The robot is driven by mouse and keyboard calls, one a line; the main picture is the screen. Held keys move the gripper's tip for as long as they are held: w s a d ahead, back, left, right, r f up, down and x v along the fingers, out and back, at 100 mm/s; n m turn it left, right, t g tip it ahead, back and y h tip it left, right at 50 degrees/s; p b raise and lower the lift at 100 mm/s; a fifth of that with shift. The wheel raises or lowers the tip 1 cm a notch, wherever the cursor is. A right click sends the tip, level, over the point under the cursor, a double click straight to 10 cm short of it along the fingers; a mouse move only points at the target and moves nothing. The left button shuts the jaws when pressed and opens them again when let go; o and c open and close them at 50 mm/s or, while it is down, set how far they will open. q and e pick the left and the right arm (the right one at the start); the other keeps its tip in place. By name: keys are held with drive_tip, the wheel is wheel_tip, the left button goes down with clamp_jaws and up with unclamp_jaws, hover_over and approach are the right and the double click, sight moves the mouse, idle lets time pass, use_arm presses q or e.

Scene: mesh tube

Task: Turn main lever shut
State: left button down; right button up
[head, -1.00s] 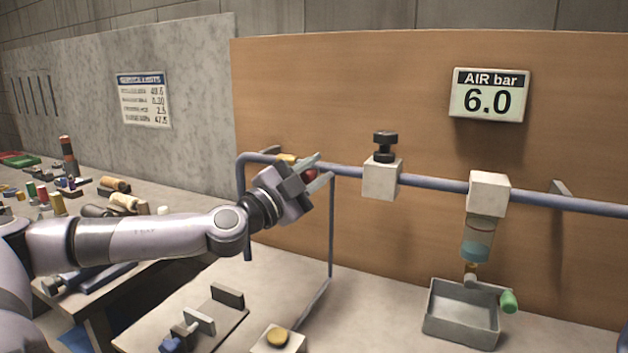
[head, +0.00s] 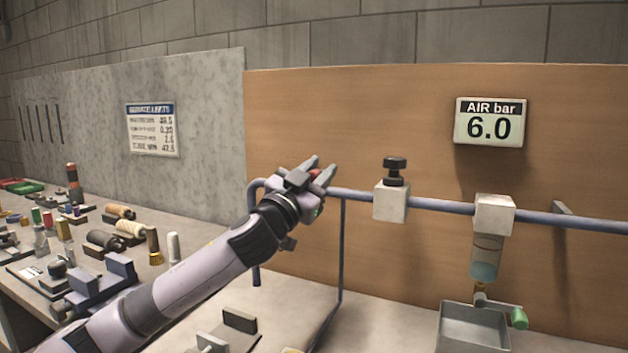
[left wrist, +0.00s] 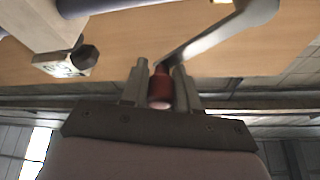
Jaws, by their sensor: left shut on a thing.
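The main lever shows a red grip (head: 315,174) at the left end of the blue pipe (head: 440,204) in the head view. In the left wrist view, the red grip (left wrist: 160,88) sits between my finger pads, and the lever's grey metal arm (left wrist: 222,35) runs up and right from it. My left gripper (head: 321,167) is shut on the red grip, a little above the pipe line. It also shows in the left wrist view (left wrist: 160,85). The valve body is hidden behind my gripper. My right gripper is out of view.
A white block with a black knob (head: 394,170) and a filter bowl unit (head: 494,215) stand on the pipe to the right. A display (head: 489,122) reads AIR bar 6.0. A grey tray (head: 473,327) sits below. A cluttered bench (head: 140,270) is at left.

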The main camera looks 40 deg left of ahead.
use_arm(q)
drive_tip(key=n, duration=0.1)
drive_tip(key=a+r+n+y, duration=0.1)
drive_tip(key=shift+s+r+n+y, duration=0.1)
drive_tip(key=shift+s+n+y, duration=0.05)
drive_tip(key=shift+n+y, duration=0.2)
drive_tip(key=s+a+r+n+g+y+p, duration=0.1)
drive_tip(key=a+n+y, duration=0.5)
drive_tip(key=n, duration=0.7)
drive_tip(key=shift+s+a+r+g, duration=0.15)
drive_tip(key=shift+s+r+g, duration=0.5)
drive_tip(key=shift+g, duration=0.55)
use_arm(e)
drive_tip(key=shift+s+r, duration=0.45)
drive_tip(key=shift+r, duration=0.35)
use_arm(q)
drive_tip(key=shift+w+r, duration=0.1)
drive_tip(key=c, duration=0.9)
unclamp_jaws()
